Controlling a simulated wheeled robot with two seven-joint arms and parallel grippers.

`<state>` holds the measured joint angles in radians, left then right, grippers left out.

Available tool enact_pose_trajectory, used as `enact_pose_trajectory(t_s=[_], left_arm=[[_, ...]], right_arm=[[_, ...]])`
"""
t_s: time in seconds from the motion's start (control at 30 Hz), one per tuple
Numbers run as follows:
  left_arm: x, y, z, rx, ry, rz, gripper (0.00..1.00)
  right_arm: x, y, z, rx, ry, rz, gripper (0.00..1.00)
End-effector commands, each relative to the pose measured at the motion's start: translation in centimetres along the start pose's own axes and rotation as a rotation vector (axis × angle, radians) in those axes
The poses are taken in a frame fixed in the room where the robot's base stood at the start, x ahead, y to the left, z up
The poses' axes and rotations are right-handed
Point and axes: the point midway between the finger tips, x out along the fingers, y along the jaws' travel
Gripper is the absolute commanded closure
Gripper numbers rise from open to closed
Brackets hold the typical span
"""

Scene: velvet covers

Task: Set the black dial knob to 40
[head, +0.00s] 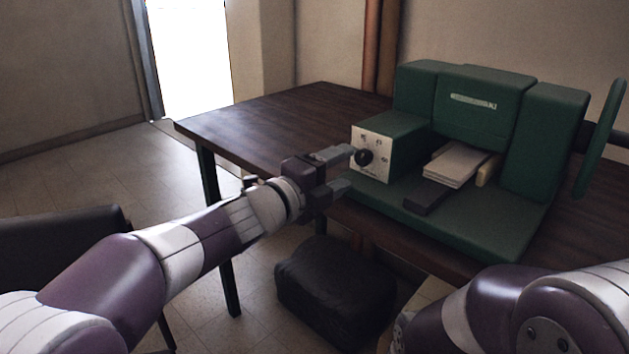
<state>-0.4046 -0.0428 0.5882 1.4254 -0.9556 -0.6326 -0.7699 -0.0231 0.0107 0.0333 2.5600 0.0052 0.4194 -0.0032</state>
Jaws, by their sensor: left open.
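The black dial knob (364,157) sits on the pale front panel (372,143) of a green box at the left side of the green machine (478,108). Markings around the knob are too small to read, so its setting cannot be told. My left gripper (346,170) is open, with its two fingers pointing at the panel just left of the knob. The fingers look close to the knob, but I cannot tell whether they touch it. My right arm shows at the lower right; its gripper is out of view.
The machine stands on a dark wooden table (262,117). A stack of pale sheets (457,166) lies on it, with a dark block (425,197) in front. A black padded stool (335,290) is on the floor below. The table's left part is clear.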

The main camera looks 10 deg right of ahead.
Motion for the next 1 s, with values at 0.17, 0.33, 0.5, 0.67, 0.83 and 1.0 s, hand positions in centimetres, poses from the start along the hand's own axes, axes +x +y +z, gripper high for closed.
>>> enact_pose_trajectory(t_s=[0.17,0.33,0.5,0.67,0.83,1.0], left_arm=[[-4.0,-0.2,0.1,0.001,-0.002,0.001,0.41],[-6.5,-0.1,0.1,0.001,-0.003,0.001,0.41],[-7.5,0.0,0.0,0.001,0.000,0.002,0.41],[-7.5,0.1,0.0,0.001,0.000,0.002,0.41],[-7.5,0.1,0.1,-0.020,-0.003,0.005,0.41],[-9.2,5.2,4.1,-0.378,-0.267,0.146,0.41]], right_arm=[[-0.6,0.0,-0.1,0.000,0.000,0.000,0.00],[-0.9,0.0,-0.1,0.000,0.000,0.000,0.00],[-1.0,0.0,-0.1,0.000,0.000,0.000,0.00],[-1.0,0.0,-0.1,0.000,0.000,0.000,0.00],[-1.0,0.0,-0.1,0.000,0.000,0.000,0.00],[-1.0,0.0,-0.1,0.000,0.000,0.000,0.00]])
